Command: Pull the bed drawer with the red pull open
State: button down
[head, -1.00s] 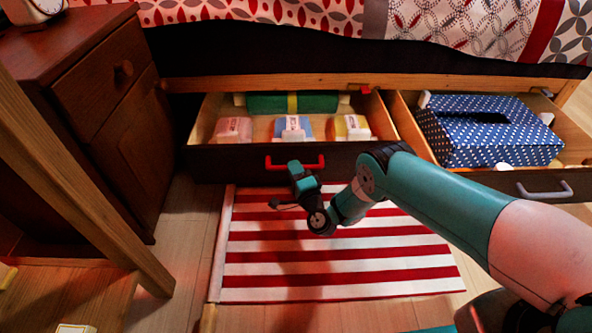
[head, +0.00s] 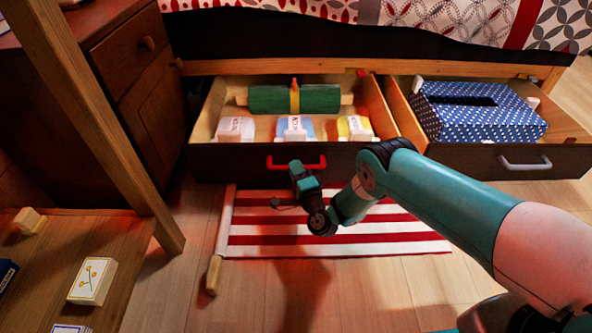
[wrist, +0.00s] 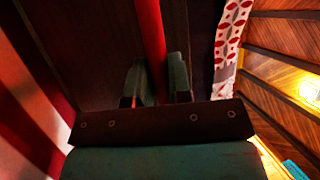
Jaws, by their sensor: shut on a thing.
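The bed drawer with the red pull (head: 230,163) stands open under the bed in the head view. Inside are a green roll with a yellow band (head: 268,99) and several small packs, one with a blue side (head: 296,128). The red pull (head: 284,166) is on its dark front. My gripper (head: 296,166) is at the pull. In the wrist view the red pull (wrist: 150,45) runs between the two fingers of my gripper (wrist: 156,84), which are shut on it. The fingertips are small and partly hidden in the head view.
A second drawer with a grey pull (head: 525,164) stands open at right, holding a blue dotted box (head: 480,112). A brown nightstand (head: 130,75) is at left. A wooden table (head: 50,262) is at lower left. A striped rug (head: 330,242) lies below the drawer.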

jog(key=c, duration=1.1)
grip_release()
jog(key=shift+o, duration=0.2)
jog(key=shift+s+r+p, duration=0.1)
jog(key=shift+p, duration=0.35)
jog(key=p+v, duration=1.5)
jog(key=v, duration=0.2)
jog(key=shift+s, duration=0.1)
